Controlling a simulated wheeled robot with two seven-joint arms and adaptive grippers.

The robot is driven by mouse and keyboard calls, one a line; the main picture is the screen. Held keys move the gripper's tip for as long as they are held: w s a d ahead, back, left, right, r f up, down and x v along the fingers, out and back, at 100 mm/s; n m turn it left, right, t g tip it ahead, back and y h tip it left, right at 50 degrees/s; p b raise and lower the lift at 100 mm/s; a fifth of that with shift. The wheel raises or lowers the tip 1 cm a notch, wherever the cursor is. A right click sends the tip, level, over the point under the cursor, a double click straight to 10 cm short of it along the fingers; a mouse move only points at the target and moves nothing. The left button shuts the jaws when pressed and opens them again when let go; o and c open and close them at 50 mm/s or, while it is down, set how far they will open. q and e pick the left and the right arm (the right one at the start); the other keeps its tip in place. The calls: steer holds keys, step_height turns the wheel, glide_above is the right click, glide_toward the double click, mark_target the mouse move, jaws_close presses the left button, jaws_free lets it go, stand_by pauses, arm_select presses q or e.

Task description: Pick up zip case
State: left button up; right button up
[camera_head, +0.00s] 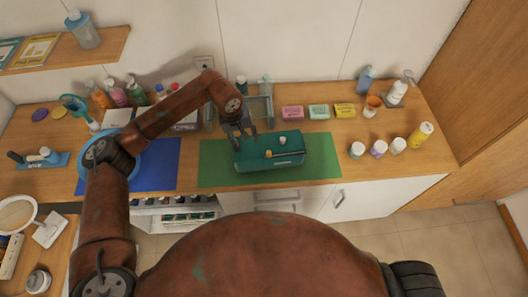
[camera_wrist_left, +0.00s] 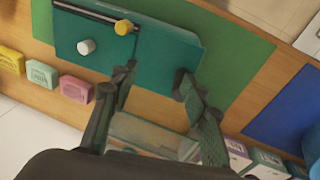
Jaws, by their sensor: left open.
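The zip case (camera_head: 268,158) is a teal, box-shaped case lying on the green mat (camera_head: 325,160); it also fills the upper part of the left wrist view (camera_wrist_left: 150,48). A dark zip line runs along it. A yellow knob-like piece and a white one show on it. My left gripper (camera_head: 243,134) is open at the case's back left end. In the left wrist view its two fingers (camera_wrist_left: 157,78) are spread and overlap the near edge of the case. I cannot tell whether they touch it. Nothing is held between them. My right gripper is not in view.
Pink, mint and yellow small boxes (camera_head: 318,111) stand behind the mat. A clear rack (camera_head: 261,110) stands close behind the gripper. Several capped bottles (camera_head: 379,148) stand at the right. A blue mat (camera_head: 160,165) lies at the left. The green mat's right part is clear.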

arm_select(q)
steer(key=shift+t+y, duration=0.3)
steer(key=shift+y, duration=0.5)
steer(key=a, duration=0.1)
steer(key=w+a, duration=0.2)
steer(key=shift+a+r, duration=0.3)
steer(key=shift+a, duration=0.1)
step_height(320, 180, down, 2)
steer(key=shift+w+f+p, duration=0.1)
steer(key=shift+f+p, duration=0.05)
steer(key=shift+p, duration=0.3)
steer(key=f, duration=0.1)
steer(key=f+p, duration=0.1)
steer(key=f, duration=0.1)
steer(key=f+p, duration=0.1)
steer(key=shift+w+f, duration=0.2)
steer(key=shift+w, duration=0.1)
steer(key=shift+w+d+f, duration=0.1)
steer(key=shift+f, duration=0.25)
steer(key=c, duration=0.6)
jaws_close()
